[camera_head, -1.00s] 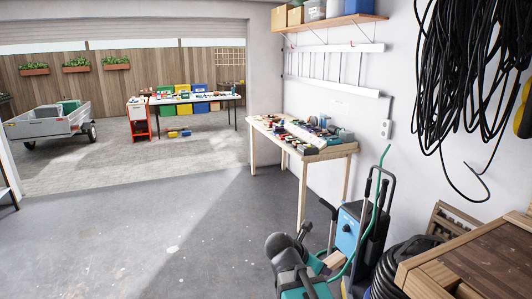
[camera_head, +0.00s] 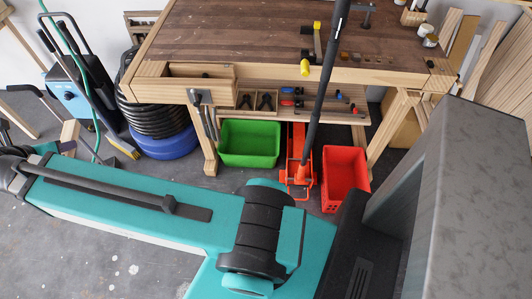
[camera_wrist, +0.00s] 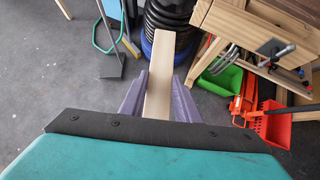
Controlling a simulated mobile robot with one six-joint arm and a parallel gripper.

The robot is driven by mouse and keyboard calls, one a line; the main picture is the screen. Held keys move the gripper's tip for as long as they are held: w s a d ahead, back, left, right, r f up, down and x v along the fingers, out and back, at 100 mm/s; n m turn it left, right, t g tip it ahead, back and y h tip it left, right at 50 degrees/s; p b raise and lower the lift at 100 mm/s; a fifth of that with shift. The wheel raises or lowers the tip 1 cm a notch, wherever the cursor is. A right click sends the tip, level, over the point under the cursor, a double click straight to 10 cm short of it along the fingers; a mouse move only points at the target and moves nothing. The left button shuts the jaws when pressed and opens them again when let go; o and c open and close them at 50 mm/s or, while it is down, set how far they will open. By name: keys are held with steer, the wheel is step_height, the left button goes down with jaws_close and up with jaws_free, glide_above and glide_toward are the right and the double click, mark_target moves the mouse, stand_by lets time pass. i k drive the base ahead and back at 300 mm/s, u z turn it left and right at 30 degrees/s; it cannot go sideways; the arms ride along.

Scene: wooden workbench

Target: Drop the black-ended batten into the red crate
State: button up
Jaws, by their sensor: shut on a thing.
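My gripper (camera_wrist: 160,92), with purple fingers, is shut on a pale wooden batten (camera_wrist: 160,80) that points away from the wrist. No black end can be made out on it against the dark hoses behind. In the head view a short part of the batten (camera_head: 70,131) shows at the left, beyond my teal arm. The red crate (camera_head: 345,176) stands on the floor under the right part of the workbench, well to the right of my gripper. It also shows at the right in the wrist view (camera_wrist: 274,127). Its inside is only partly visible.
A green crate (camera_head: 249,144) and an orange-red jack (camera_head: 298,168) with a long dark handle stand left of the red crate. The workbench (camera_head: 240,40) overhangs them. Coiled black hose (camera_head: 155,110) and a blue cleaner (camera_head: 68,92) stand at the left.

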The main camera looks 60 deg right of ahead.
mark_target(339, 182)
steer(key=z, duration=0.1)
steer(key=k, duration=0.9)
steer(key=u, duration=1.7)
steer(key=k, duration=1.55)
